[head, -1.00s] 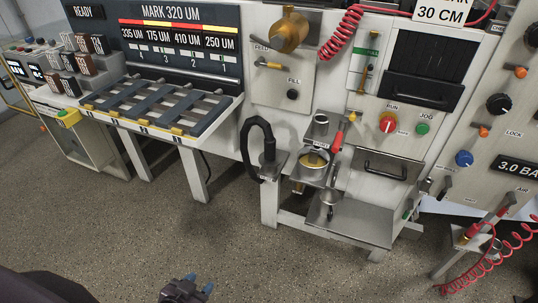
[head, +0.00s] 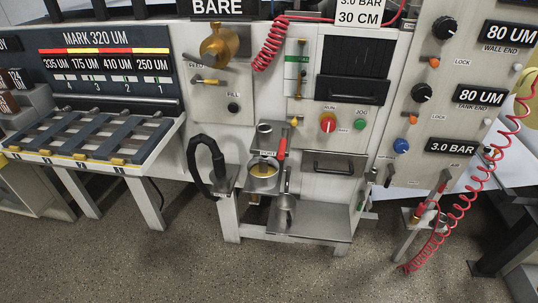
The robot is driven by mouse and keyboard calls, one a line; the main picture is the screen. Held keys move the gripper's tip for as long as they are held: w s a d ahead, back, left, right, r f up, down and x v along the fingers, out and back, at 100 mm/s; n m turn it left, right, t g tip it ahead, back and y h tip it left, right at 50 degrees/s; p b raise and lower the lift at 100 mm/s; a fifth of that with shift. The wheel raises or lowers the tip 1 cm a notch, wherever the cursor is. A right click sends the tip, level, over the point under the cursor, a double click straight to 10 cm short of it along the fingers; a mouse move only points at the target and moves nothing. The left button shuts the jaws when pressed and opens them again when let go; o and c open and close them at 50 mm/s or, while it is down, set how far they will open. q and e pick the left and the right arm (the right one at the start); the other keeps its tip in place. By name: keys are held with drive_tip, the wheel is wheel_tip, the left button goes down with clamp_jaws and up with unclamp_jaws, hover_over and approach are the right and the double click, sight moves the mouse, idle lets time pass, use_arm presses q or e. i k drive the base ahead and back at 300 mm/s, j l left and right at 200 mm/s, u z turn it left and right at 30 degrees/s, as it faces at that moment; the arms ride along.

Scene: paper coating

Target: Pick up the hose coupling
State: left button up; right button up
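A thick black hose (head: 191,165) loops up and over beside the left of the small metal shelf. Its dark cylindrical end (head: 222,178) stands upright on a small bracket. A red coiled hose (head: 458,205) hangs at the right, and a red and brass fitting (head: 424,211) stands near its lower end on a small stand. I cannot tell for sure which hose end is the coupling. Neither of my grippers is in view, and nothing is seen holding either hose.
A metal cup (head: 262,173) and a red-handled tool (head: 281,147) are on the middle shelf. A lower tray (head: 320,222) juts out below. A slotted rack (head: 90,135) stands at the left. The speckled floor in front is clear.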

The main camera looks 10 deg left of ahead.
sight(221, 174)
drive_tip(key=i+j+u, duration=0.3)
drive_tip(key=i, duration=0.15)
drive_tip(key=i+u, duration=0.25)
drive_tip(key=i, duration=0.15)
